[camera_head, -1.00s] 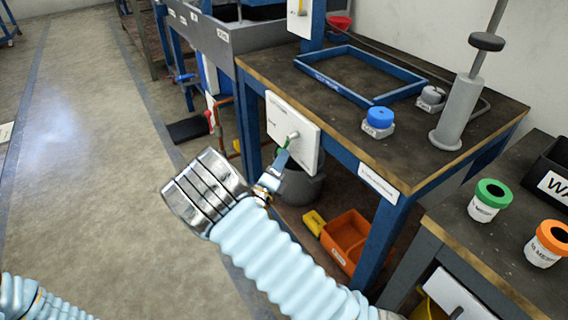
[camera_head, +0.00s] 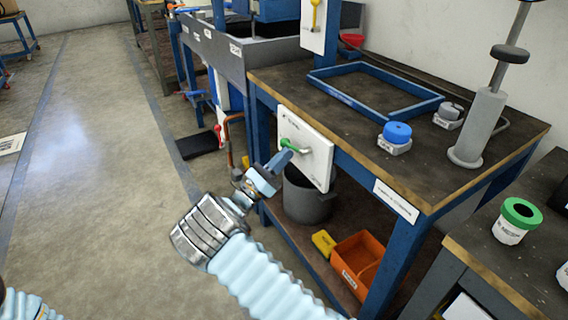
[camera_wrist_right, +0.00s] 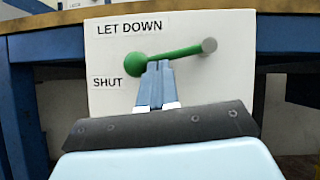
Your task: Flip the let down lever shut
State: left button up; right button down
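The let down lever is a green handle with a round knob (camera_wrist_right: 137,64) and a grey pivot (camera_wrist_right: 209,45) on a white panel (camera_wrist_right: 225,85). In the head view its green part (camera_head: 288,144) shows on the panel (camera_head: 318,160) at the bench's front. In the wrist view it points left and slightly down, its knob between the printed words LET DOWN and SHUT, nearer SHUT. My right gripper (camera_wrist_right: 158,66) has its fingers together at the lever, just right of the knob, overlapping its underside. Whether they touch it is unclear. My left gripper is out of view.
The workbench (camera_head: 290,85) carries a blue frame (camera_head: 345,98), a blue-capped knob (camera_head: 397,133) and a grey cylinder (camera_head: 478,125). Below are a dark bucket (camera_head: 308,198) and an orange bin (camera_head: 352,265). Open floor lies left.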

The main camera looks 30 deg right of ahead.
jog(key=shift+w+r+m+g, duration=0.1)
jog(key=shift+r+m+g, duration=0.15)
jog(key=shift+m+g, duration=0.35)
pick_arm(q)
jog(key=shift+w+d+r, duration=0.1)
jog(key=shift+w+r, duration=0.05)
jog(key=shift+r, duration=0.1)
pick_arm(e)
jog(key=shift+w+r, duration=0.15)
jog(key=shift+r, duration=0.2)
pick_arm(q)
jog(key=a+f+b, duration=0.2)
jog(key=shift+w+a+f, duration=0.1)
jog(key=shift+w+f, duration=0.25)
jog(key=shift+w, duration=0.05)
pick_arm(e)
jog(key=a+f, duration=0.9)
jog(key=shift+s+f, duration=0.25)
jog(key=shift+s, duration=0.2)
